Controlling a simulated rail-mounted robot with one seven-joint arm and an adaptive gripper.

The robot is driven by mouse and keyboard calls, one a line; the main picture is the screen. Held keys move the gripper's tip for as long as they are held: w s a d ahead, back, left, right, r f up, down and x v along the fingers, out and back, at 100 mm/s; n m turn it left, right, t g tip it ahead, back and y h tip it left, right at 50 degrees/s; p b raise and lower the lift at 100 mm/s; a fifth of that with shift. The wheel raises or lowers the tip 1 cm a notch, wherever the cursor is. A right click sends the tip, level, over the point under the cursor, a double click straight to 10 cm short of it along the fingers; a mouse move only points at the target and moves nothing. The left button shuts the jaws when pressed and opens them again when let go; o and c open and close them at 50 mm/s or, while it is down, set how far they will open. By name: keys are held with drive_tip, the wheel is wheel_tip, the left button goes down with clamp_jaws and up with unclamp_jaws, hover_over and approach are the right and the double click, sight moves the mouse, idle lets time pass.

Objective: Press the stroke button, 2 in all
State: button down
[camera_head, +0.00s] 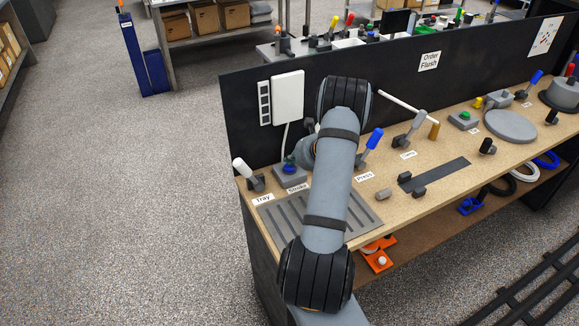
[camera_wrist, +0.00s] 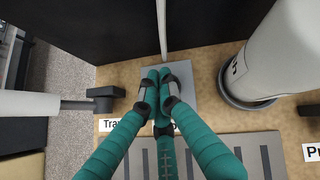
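The stroke button (camera_head: 289,162) is a blue knob on a grey box above the "Stroke" label (camera_head: 298,188), at the back left of the bench. In the wrist view its grey box (camera_wrist: 184,92) lies beneath my gripper (camera_wrist: 160,76). My gripper's teal fingers are drawn together with their tips over the box, and nothing shows between them. They hide the button in that view, so I cannot tell whether they touch it. In the head view my arm hides most of the gripper.
The tray lever (camera_head: 243,170) with a white handle stands left of the box. A slotted grey tray (camera_head: 275,222) lies in front. The press lever (camera_head: 371,144) has a blue handle, to the right. A dark panel (camera_head: 240,110) with a white unit (camera_head: 288,97) rises behind.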

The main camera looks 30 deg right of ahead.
sight(291, 167)
drive_tip(key=shift+f+b, duration=0.4)
drive_tip(key=shift+b, duration=0.05)
idle(0.3)
idle(0.3)
drive_tip(key=shift+r+p, duration=0.6)
drive_tip(key=shift+r, duration=0.3)
drive_tip(key=shift+r+p, duration=1.8)
drive_tip(key=shift+r, duration=0.8)
